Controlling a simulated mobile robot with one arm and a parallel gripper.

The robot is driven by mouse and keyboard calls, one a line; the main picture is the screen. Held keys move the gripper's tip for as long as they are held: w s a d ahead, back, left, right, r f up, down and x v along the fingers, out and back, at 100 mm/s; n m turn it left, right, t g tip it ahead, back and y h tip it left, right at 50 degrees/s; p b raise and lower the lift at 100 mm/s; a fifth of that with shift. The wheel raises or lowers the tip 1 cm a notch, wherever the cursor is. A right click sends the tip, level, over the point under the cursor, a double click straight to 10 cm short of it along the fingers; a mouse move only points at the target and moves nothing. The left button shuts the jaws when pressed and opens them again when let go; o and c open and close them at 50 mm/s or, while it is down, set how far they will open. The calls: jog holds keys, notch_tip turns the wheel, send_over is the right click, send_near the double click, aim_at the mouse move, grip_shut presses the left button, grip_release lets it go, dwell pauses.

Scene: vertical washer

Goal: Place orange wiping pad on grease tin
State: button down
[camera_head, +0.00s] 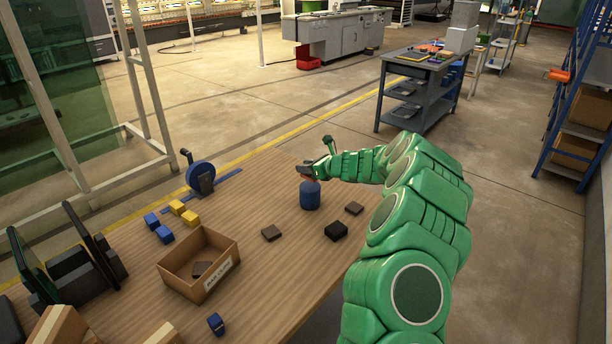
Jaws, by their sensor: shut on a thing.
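A blue cylinder (310,197), which looks like the grease tin, stands upright on the wooden table near its far right edge. My gripper (306,171) is at the end of my green arm, in line with the tin's top in the picture. It is shut on the orange wiping pad (310,179), of which only a thin orange-red strip shows under the fingers. The pad appears just above the tin's top; I cannot tell whether they touch. The fingers hide most of the pad and part of the tin's top.
On the wooden table (255,290), dark blocks (336,231) lie near the tin. An open cardboard box (200,262) stands to the left, with blue and yellow blocks (178,207) and a blue tape dispenser (200,176) beyond it. Dark panels (85,240) stand at far left.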

jog(key=shift+w+a+f, duration=0.1)
jog(key=shift+w+f, duration=0.2)
jog(key=shift+f, duration=1.65)
jog(key=shift+f, duration=0.1)
jog(key=c, duration=0.8)
grip_release()
jog(key=v, duration=1.2)
